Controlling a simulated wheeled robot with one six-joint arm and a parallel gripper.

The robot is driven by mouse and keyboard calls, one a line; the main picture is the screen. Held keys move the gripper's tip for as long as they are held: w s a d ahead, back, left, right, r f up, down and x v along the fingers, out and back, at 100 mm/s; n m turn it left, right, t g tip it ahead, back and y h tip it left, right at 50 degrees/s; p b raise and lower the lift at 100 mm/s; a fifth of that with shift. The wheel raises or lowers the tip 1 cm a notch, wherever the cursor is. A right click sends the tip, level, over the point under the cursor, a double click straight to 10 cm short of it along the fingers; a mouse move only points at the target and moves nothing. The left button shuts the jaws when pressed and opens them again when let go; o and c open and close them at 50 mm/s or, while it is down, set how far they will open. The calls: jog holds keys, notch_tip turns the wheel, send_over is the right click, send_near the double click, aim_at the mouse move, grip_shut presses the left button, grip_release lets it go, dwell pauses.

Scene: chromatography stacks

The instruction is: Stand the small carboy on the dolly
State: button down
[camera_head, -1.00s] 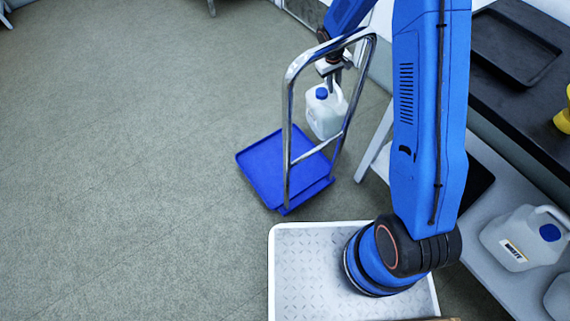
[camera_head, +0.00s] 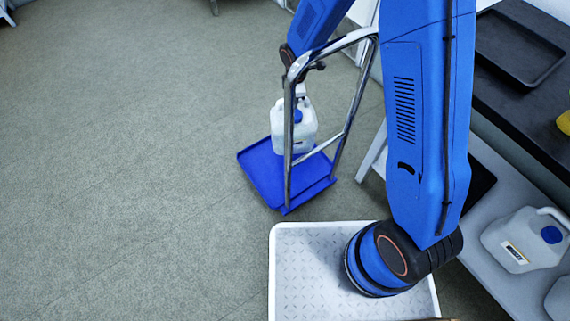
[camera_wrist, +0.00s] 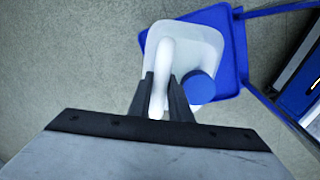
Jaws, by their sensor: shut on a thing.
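The small carboy (camera_head: 292,127) is white with a blue cap and hangs upright from my gripper (camera_head: 301,92) over the blue dolly (camera_head: 262,176). In the wrist view my gripper (camera_wrist: 165,95) is shut on the handle of the carboy (camera_wrist: 196,45), with a dark finger on each side. The dolly's blue deck (camera_wrist: 236,70) shows beneath and around the carboy. I cannot tell whether the carboy's base touches the deck. The dolly's chrome handle frame partly covers the carboy in the head view.
The dolly's chrome push handle (camera_head: 288,150) rises close to the carboy and my arm. A white-rimmed tray platform (camera_head: 273,265) is in front. Another carboy (camera_head: 525,240) labelled waste stands on a grey shelf at right. A dark bench holds a black tray (camera_head: 515,48). Floor at left is clear.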

aim_at(281, 125)
jog(key=s+a+n, duration=0.3)
jog(key=s+a+r+n, duration=0.1)
jog(key=a+n, duration=0.1)
jog(key=shift+s+y, duration=0.3)
jog(key=shift+y, duration=0.1)
jog(key=shift+s+g, duration=0.1)
jog(key=shift+g, duration=0.3)
jog(key=shift+f, duration=5.05)
jog(key=c, duration=1.6)
grip_release()
jog(key=shift+c, duration=0.2)
